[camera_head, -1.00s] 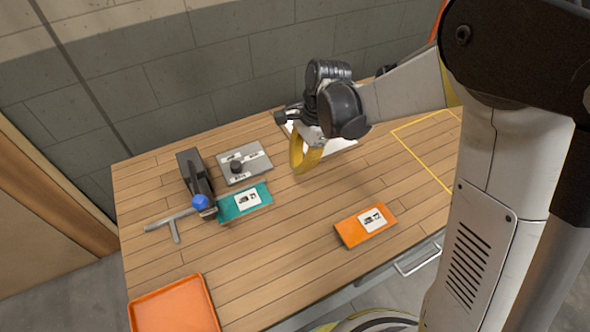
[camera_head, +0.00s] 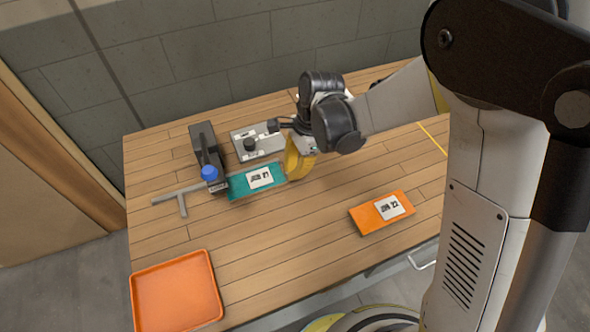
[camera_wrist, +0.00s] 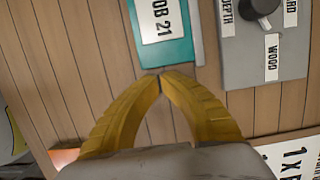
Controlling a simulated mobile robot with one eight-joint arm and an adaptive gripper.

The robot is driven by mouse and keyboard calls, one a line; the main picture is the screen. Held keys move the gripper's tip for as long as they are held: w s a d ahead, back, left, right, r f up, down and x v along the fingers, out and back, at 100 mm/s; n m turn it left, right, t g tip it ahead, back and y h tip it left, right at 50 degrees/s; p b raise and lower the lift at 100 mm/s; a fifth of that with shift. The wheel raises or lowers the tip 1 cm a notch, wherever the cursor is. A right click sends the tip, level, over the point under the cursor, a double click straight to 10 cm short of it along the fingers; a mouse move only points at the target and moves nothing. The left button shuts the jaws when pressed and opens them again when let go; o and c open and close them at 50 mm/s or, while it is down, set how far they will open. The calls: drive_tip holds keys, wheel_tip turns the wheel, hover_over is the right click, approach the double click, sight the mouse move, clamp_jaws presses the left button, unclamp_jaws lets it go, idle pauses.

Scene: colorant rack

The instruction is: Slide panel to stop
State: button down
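The teal panel (camera_head: 240,187), with a white label, lies flat on the table by the blue-knobbed dark device; it also shows in the wrist view (camera_wrist: 182,52), labelled "JOB 21". My gripper (camera_head: 297,170) is at the panel's right end in the head view. In the wrist view the yellow fingertips (camera_wrist: 160,76) meet with nothing between them, close to the panel's near edge; I cannot tell if they touch it.
The dark device (camera_head: 203,139) stands behind the panel's left end. A grey dial plate (camera_head: 267,140) lies behind the panel. An orange panel (camera_head: 367,219) lies to the front right, an orange tray (camera_head: 176,290) at the front left. Bare table lies between them.

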sight(268, 179)
drive_tip(key=s+a, duration=0.1)
drive_tip(key=a, duration=0.2)
drive_tip(key=s+a, duration=0.2)
drive_tip(key=a, duration=0.1)
drive_tip(key=s+a, duration=0.1)
drive_tip(key=a, duration=0.2)
drive_tip(key=shift+s+a, duration=0.35)
drive_tip(key=shift+d, duration=0.1)
drive_tip(key=shift+w+d, duration=0.25)
drive_tip(key=shift+d, duration=0.05)
drive_tip(key=d, duration=0.1)
drive_tip(key=w+d, duration=0.1)
drive_tip(key=d, duration=0.1)
drive_tip(key=shift+w+b, duration=0.2)
drive_tip(key=shift+b, duration=0.15)
drive_tip(key=p+v, duration=0.4)
drive_tip(key=v, duration=0.6)
